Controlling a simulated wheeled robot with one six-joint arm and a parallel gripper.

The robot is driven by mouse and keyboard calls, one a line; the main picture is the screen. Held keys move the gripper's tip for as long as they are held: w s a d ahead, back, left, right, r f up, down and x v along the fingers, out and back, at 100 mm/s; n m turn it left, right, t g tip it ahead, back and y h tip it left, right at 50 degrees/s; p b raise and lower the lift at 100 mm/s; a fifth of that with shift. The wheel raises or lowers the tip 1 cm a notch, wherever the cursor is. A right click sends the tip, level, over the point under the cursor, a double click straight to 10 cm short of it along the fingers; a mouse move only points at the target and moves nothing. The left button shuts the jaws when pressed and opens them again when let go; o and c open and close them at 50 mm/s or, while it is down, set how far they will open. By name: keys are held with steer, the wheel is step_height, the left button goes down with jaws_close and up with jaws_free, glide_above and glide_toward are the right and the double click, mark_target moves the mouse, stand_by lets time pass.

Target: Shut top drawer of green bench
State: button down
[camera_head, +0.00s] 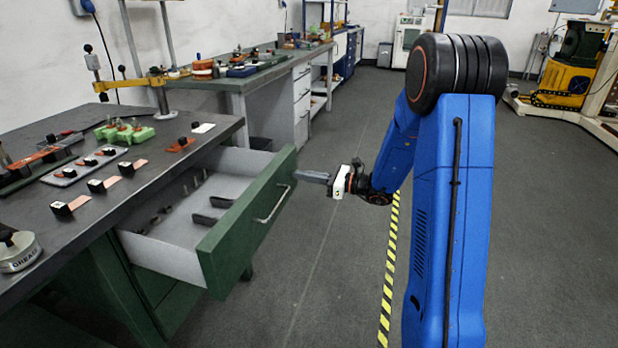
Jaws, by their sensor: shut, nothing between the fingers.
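The green bench (120,262) stands at the left with a dark worktop. Its top drawer (240,232) is pulled well out, with a green front, a silver bar handle and pale grey inner walls. Several dark parts lie inside it. My gripper (301,176) is shut and empty. It points left, at about the height of the drawer front's upper edge and close to its far end. A small gap seems to show between fingertips and front, but I cannot tell the depth exactly.
Tools, small blocks and a grease tin (18,252) lie on the worktop (110,205). A second bench (235,88) stands behind. The floor (320,270) right of the drawer is clear, with a yellow-black stripe (388,280) under my arm.

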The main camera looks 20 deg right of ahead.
steer(key=x, duration=2.5)
steer(key=shift+w+a+f, duration=0.1)
steer(key=shift+w+a, duration=0.05)
steer(key=shift+a, duration=0.1)
steer(key=shift+w+a, duration=0.35)
steer(key=shift+a, duration=0.1)
steer(key=shift+r, duration=0.2)
steer(key=shift+w, duration=0.1)
